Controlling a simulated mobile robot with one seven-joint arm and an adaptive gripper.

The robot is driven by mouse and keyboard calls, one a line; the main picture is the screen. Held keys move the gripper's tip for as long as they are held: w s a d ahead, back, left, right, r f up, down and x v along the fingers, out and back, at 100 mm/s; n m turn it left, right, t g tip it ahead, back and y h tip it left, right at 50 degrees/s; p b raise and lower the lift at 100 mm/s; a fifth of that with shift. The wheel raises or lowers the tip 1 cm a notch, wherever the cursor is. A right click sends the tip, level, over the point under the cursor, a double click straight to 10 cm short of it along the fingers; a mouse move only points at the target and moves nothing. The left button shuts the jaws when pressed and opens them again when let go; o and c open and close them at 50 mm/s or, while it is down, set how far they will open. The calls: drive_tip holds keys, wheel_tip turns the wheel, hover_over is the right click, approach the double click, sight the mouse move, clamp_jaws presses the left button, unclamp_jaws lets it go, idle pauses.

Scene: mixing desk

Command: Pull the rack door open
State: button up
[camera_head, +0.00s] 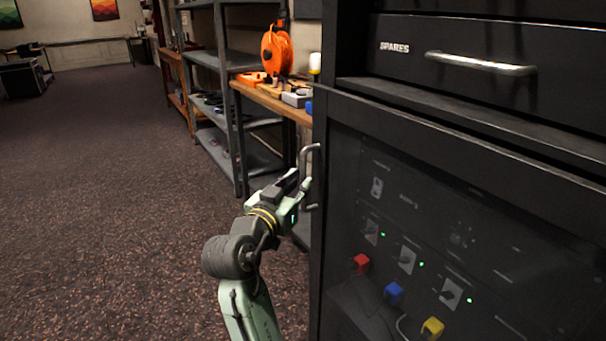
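The black rack (345,45) fills the right side of the view. Its door (343,200) has a dark see-through panel, and I see no clear gap at its edge. A grey bar handle (316,149) stands out at the door's left edge. My gripper (304,187) is at the handle's middle, reaching it from the left. The fingers overlap the handle in the view, and they are too small and dark to show whether they are closed around it.
A drawer marked SPARES (400,48) with a metal handle (482,64) is above the door. Red, blue and yellow plugs show behind the panel. The carpet (120,200) at left is clear.

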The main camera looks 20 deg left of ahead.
sight(302, 178)
drive_tip(key=shift+w+d, duration=0.1)
drive_tip(key=shift+w, duration=1.7)
drive_tip(key=shift+c, duration=0.6)
clamp_jaws()
